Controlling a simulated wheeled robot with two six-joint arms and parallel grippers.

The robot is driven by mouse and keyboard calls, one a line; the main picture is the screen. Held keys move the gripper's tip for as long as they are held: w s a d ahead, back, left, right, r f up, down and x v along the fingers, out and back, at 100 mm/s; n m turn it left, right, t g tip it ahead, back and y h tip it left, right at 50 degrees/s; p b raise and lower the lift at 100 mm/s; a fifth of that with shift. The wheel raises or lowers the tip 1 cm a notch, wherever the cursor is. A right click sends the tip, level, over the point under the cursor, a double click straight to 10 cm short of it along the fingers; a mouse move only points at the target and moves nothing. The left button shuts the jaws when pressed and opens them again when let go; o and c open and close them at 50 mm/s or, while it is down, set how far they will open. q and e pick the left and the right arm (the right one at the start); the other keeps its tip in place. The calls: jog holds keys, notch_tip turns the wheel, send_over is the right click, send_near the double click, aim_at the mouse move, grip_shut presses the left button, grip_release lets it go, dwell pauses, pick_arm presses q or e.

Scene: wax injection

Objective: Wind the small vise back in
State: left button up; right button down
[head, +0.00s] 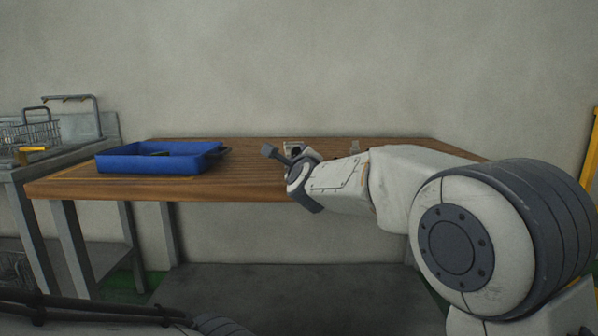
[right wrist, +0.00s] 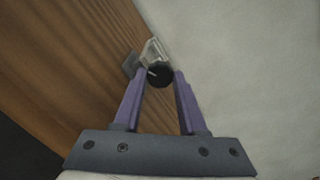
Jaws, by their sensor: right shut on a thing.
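The small vise (right wrist: 152,50) shows as a pale metal body at the edge of the wooden table in the right wrist view. Its dark round knob (right wrist: 159,74) sits between the fingertips of my right gripper (right wrist: 159,78), which is shut on it. My left gripper is not in view.
A blue tray (head: 150,168) with a dark item inside stands on the left of the wooden table (head: 240,183). A grey side bench (head: 60,155) with a wire basket (head: 38,133) is at far left. A small pale object (head: 354,147) stands behind my right arm. The table between tray and gripper is clear.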

jog(key=shift+m+b, duration=1.55)
jog(key=shift+m, duration=0.45)
jog(key=shift+c, duration=2.2)
grip_release()
jog(key=shift+s, duration=0.1)
jog(key=s+d, duration=0.1)
jog(key=s, duration=0.9)
jog(key=shift+s+d, duration=0.1)
